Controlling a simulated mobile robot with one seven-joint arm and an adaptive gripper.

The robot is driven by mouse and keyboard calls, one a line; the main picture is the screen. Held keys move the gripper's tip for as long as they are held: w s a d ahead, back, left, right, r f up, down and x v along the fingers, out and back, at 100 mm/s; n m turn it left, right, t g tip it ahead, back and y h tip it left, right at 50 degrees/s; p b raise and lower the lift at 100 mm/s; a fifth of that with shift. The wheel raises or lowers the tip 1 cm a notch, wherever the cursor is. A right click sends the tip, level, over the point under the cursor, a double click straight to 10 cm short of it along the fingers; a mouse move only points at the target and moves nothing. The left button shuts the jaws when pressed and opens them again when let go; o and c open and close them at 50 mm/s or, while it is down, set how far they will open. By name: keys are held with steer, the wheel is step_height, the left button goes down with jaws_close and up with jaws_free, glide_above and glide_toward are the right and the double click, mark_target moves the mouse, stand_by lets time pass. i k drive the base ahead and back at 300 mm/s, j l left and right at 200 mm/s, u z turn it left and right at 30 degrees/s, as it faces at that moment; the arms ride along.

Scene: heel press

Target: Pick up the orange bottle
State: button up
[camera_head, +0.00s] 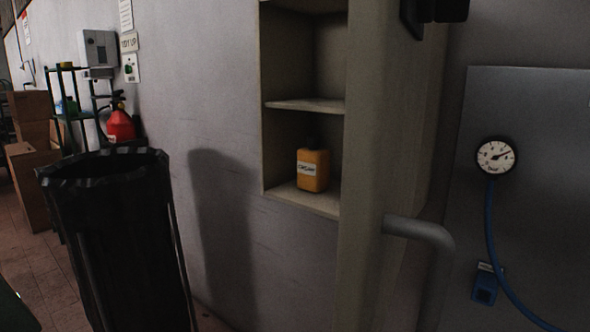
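The orange bottle (321,173) has a dark cap and a white label on its front. It stands upright on the lower shelf (305,199) of a recessed wall cabinet, right of the picture's middle. The cabinet's right side wall is close to the bottle. My gripper does not show in this view.
A middle shelf (305,105) lies above the bottle. A thick beige pillar (385,150) borders the cabinet on the right, with a grey pipe (420,231) below. A black bin (125,245) stands at left. A gauge (496,156) with a blue hose is at right.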

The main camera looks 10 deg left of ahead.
mark_target(312, 161)
steer(key=k+j, duration=0.2)
steer(key=j, duration=0.2)
steer(key=i+j+z, duration=0.25)
steer(key=i+j, duration=0.15)
steer(key=j, duration=0.2)
steer(key=i+j+z, duration=0.15)
steer(key=j, duration=0.2)
